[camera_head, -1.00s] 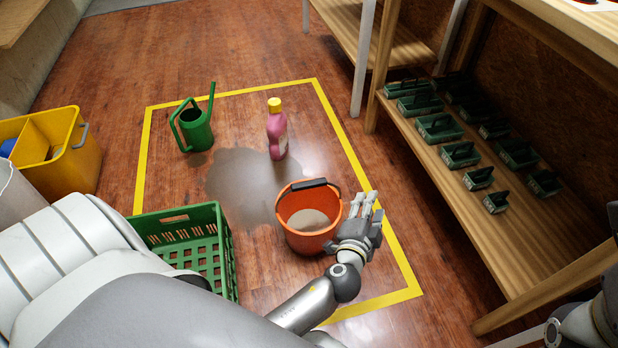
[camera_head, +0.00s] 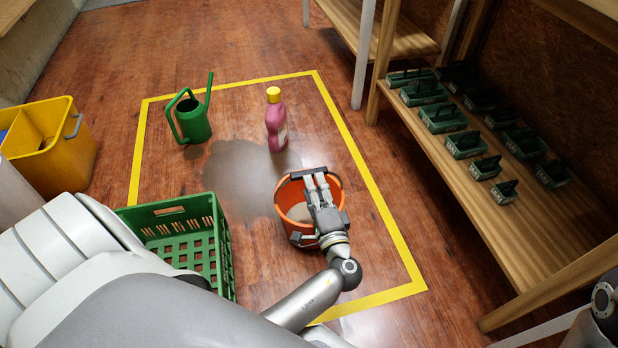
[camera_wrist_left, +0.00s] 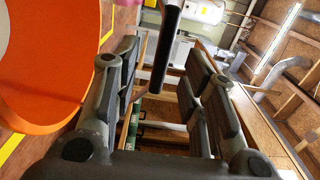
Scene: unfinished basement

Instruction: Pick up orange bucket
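The orange bucket (camera_head: 287,200) stands upright on the wooden floor inside the yellow tape outline. Its dark handle grip (camera_head: 296,174) shows at the far side of the rim. My left gripper (camera_head: 316,180) reaches over the bucket from the near side, its fingertips close to the grip. In the left wrist view, the bucket (camera_wrist_left: 40,85) fills the left side. There the dark handle grip (camera_wrist_left: 162,62) lies between the spread fingers of the left gripper (camera_wrist_left: 163,53), with gaps on both sides. My right gripper is out of view; only a piece of my right arm shows at the right edge.
A green crate (camera_head: 215,225) is left of the bucket. A pink bottle (camera_head: 276,128) and green watering can (camera_head: 195,122) stand beyond it, near a wet patch (camera_head: 235,175). A yellow mop bucket (camera_head: 75,160) is far left. A wooden shelf (camera_head: 480,235) stands right.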

